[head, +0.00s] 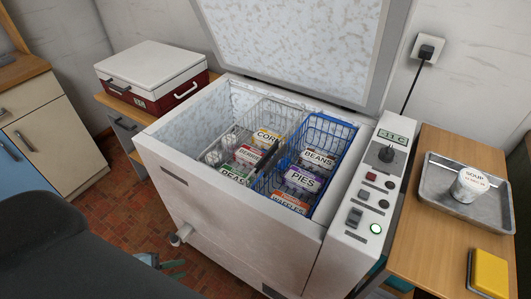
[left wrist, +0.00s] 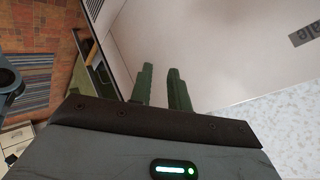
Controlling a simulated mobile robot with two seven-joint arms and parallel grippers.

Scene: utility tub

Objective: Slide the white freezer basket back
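The white freezer basket (head: 272,112) is a pale wire basket inside the open chest freezer (head: 185,160). It holds packets labelled corn (head: 267,137), berries (head: 248,154) and peas (head: 236,174). It stands directly left of a blue wire basket (head: 345,134). My left gripper (head: 180,268) is low in front of the freezer, outside it and well away from the basket. Its green fingers also show in the left wrist view (left wrist: 160,69), apart with nothing between them, near a pale panel. My right gripper is not in view.
The lid (head: 300,45) stands raised at the back. The blue basket holds beans, pies and waffles packets. Pale round items (head: 213,157) sit left of the white basket. A side table (head: 440,215) at right bears a tray (head: 437,190) with a soup tub (head: 470,184).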

